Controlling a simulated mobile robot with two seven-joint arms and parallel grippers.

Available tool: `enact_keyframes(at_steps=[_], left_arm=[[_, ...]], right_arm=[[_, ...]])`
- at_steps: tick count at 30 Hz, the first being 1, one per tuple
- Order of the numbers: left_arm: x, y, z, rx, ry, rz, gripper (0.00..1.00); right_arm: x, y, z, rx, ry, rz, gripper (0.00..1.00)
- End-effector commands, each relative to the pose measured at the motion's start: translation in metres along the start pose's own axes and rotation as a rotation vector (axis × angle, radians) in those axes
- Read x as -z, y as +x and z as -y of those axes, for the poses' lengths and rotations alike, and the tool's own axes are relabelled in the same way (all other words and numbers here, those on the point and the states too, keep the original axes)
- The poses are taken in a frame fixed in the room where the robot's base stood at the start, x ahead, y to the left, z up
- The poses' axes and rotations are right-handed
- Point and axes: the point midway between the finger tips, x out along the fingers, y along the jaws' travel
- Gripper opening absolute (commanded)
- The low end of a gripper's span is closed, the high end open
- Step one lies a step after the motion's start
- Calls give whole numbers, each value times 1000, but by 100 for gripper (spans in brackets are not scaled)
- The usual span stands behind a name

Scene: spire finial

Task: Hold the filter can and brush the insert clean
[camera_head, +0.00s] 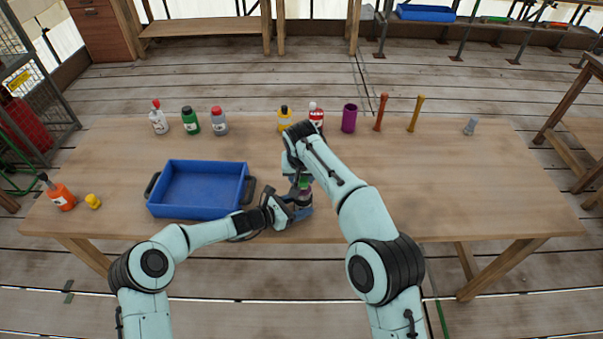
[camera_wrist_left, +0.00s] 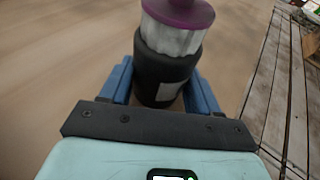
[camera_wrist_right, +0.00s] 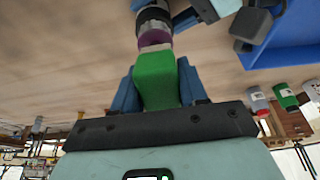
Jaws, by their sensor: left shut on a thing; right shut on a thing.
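My left gripper (camera_wrist_left: 160,88) is shut on the black filter can (camera_wrist_left: 165,75), its blue fingers on either side. A white pleated insert (camera_wrist_left: 172,38) with a purple cap (camera_wrist_left: 180,10) stands up out of the can. In the head view the left gripper (camera_head: 299,211) is low over the table's front edge. My right gripper (camera_wrist_right: 153,88) is shut on a green brush handle (camera_wrist_right: 156,80), just above the left one in the head view. The brush's far end points at the purple cap (camera_wrist_right: 155,38); I cannot tell whether they touch. The bristles are not clearly visible.
A blue tray (camera_head: 250,170) with dark handles is left of the grippers. Several bottles, a purple cup (camera_head: 349,118), a red-orange tool (camera_head: 380,112) and a yellow tool (camera_head: 416,113) line the back. An orange bottle (camera_head: 61,196) stands far left.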

Motion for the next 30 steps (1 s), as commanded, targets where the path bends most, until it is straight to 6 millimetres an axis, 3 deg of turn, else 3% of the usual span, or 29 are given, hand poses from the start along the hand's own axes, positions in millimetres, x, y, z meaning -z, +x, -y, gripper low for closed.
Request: enact_keyframes(at_steps=[11,30], left_arm=[[0,0,0,0,-1,0,44],[0,0,0,-1,0,0,44]], right_arm=[[1,-5,-2,1,2,-4,18],[19,-53,-39,2,4,-6,18]])
